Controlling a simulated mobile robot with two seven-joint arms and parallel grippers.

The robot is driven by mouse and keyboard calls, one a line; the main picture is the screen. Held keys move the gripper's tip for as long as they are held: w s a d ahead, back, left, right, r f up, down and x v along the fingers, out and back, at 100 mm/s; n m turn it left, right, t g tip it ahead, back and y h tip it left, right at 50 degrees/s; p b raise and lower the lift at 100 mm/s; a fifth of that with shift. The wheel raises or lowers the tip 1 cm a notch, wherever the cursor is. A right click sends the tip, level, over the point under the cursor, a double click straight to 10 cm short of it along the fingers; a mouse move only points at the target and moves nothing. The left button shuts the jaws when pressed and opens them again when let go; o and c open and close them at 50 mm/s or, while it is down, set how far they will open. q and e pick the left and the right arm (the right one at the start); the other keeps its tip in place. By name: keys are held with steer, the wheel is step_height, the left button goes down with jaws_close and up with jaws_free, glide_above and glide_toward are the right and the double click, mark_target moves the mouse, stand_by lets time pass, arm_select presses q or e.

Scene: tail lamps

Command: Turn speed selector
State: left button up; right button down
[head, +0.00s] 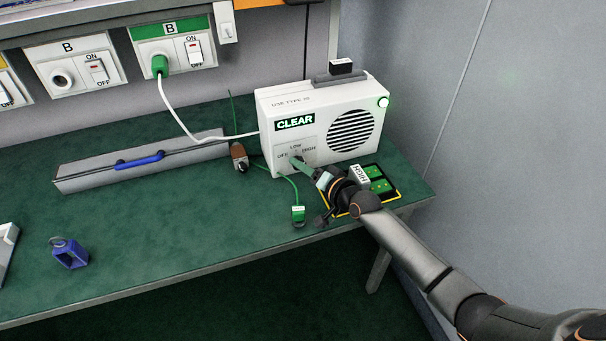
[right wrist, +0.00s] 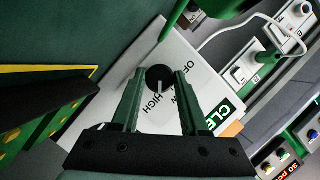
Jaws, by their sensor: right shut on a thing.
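The white machine (head: 318,120) stands on the bench, with a lit CLEAR sign and a speed selector marked OFF, LOW and HIGH. In the right wrist view the speed selector (right wrist: 158,79) is a round black knob with a white mark, which points down in the picture toward the HIGH lettering. My right gripper (head: 299,163) reaches the front of the machine at the selector. In the right wrist view its two green fingers (right wrist: 158,85) stand on either side of the knob, shut on it. In the head view the gripper hides most of the knob. My left gripper is not in view.
A yellow-edged black tray (head: 393,192) with green boards and a HIGH label lies right of the gripper. A green-tagged cord (head: 298,214) and a brown plug (head: 240,157) lie near the machine. A grey case (head: 90,177) with a blue handle and a blue holder (head: 69,254) are left.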

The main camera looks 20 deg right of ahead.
steer(key=shift+f+m+y+b, duration=0.2)
steer(key=shift+m+y+b, duration=0.3)
steer(key=shift+b, duration=0.55)
steer(key=shift+m+t+b, duration=0.3)
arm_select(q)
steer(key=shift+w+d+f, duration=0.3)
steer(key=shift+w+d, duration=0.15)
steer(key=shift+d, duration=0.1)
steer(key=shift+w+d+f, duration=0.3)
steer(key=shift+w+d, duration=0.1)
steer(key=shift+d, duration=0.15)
arm_select(e)
steer(key=shift+r, duration=0.1)
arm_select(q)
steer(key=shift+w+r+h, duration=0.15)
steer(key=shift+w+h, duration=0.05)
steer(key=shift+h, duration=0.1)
arm_select(e)
steer(key=shift+c, duration=2.1)
jaws_free()
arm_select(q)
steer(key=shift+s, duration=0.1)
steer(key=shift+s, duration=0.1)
arm_select(e)
steer(key=shift+s+d, duration=0.1)
